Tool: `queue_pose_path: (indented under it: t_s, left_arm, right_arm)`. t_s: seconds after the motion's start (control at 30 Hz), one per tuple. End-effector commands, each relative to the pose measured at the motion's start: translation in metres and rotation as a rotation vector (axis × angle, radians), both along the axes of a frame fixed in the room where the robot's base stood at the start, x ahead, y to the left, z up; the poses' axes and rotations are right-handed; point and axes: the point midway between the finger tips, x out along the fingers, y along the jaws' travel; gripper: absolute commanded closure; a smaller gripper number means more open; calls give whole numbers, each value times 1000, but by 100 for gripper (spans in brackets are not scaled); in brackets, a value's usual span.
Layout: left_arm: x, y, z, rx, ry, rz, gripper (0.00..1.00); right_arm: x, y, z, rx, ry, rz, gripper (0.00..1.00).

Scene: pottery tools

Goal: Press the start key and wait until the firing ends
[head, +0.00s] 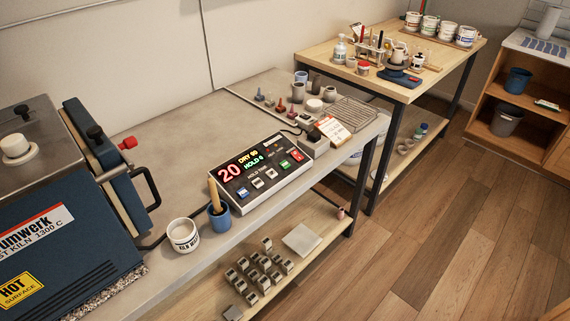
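The kiln controller (263,171) lies on the grey bench, its sloped face showing a large red "20", a yellow line starting "DRY" and a green "HOLD 0". Its front has several pale keys, a green key (285,165) and a red key (297,155). The key labels are too small to read surely, so I cannot tell which is marked start. The blue kiln (60,235) stands at the left, partly cut off, with a dark handle and a red knob on its right side. Neither of my grippers is in the head view.
A white tub (183,235) and a blue cup (219,217) holding a wooden stick stand left of the controller. Small blocks (258,270) sit on the lower shelf. The wooden floor at right is clear.

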Motion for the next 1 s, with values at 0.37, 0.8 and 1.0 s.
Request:
queue_pose_path:
  t_s: [0.37, 0.8, 1.0]
  left_arm:
    - [0, 0, 0, 0, 1, 0, 100]
    - [0, 0, 0, 0, 1, 0, 100]
    - [0, 0, 0, 0, 1, 0, 100]
  right_arm:
    - [0, 0, 0, -1, 0, 0, 100]
    - [0, 2, 0, 2, -1, -1, 100]
    - [0, 4, 0, 4, 0, -2, 100]
